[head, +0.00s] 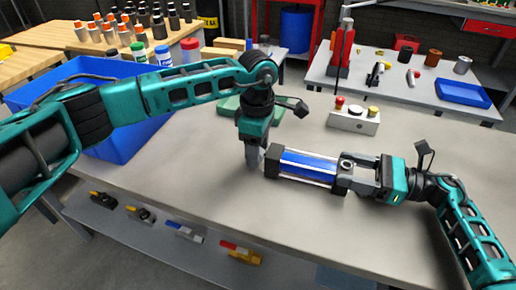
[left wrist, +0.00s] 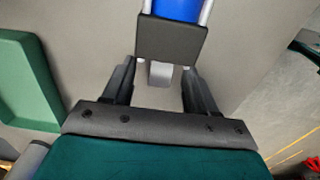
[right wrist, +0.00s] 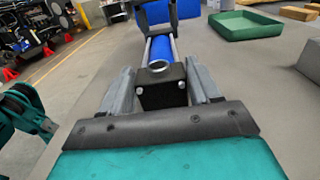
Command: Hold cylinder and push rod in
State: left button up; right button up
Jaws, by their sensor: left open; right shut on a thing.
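The cylinder (head: 308,166) has a blue barrel, silver tie rods and black end caps. It lies level above or on the grey workbench (head: 215,200); I cannot tell if it touches. My right gripper (head: 362,178) is shut on its right end block (right wrist: 162,92), with a finger on each side. My left gripper (head: 254,158) is open, pointing down just left of the left end cap (head: 272,161). In the left wrist view a silver rod end (left wrist: 160,74) shows below the black end cap (left wrist: 171,39), between the open fingers. The rest of the rod is hidden.
A blue bin (head: 120,140) stands at the bench's left. A green tray (left wrist: 25,80) lies behind my left gripper. A control box (head: 353,121) with buttons stands behind the cylinder. The bench front is clear.

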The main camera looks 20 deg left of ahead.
pick_arm(q)
notch_tip(320, 180, up, 12)
jog(key=shift+f, duration=0.25)
pick_arm(e)
jog(key=o, duration=1.6)
